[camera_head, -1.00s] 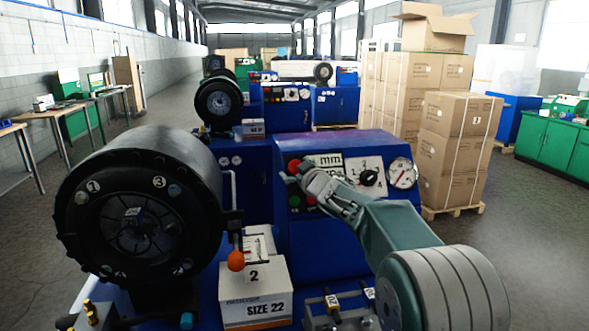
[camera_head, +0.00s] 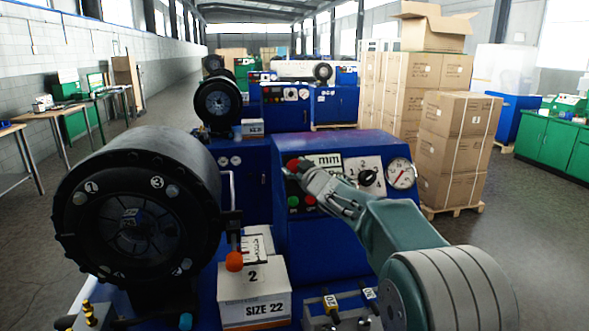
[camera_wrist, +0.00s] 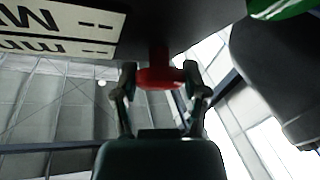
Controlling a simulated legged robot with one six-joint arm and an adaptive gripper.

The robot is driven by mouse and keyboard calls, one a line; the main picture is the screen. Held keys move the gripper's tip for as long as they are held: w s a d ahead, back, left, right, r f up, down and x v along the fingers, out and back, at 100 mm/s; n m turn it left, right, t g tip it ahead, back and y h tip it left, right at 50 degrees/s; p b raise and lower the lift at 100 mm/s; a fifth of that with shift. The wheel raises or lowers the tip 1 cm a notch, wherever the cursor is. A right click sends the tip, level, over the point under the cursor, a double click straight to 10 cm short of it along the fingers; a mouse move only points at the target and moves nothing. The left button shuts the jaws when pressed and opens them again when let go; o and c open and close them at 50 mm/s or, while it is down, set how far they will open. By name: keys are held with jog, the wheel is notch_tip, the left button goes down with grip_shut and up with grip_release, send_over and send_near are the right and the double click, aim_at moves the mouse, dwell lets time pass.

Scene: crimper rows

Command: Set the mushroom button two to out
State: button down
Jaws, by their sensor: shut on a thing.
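A red mushroom button (camera_wrist: 158,78) sits between the two fingertips of my gripper (camera_wrist: 160,82) in the wrist view, with its stem running up to the dark panel face. My gripper is shut on it. In the head view my gripper (camera_head: 297,169) is at the upper left of the blue control panel (camera_head: 330,239), and the red button (camera_head: 293,163) shows only partly past the fingers. How far the button stands out from the panel is hard to tell in the head view.
Near my gripper are a green button (camera_head: 293,201), a red button (camera_head: 310,200), an mm display (camera_head: 328,160), a rotary selector (camera_head: 367,175) and a gauge (camera_head: 401,174).

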jog(key=shift+c, duration=0.5)
grip_release()
jog(key=shift+a, duration=0.1)
jog(key=v, duration=1.2)
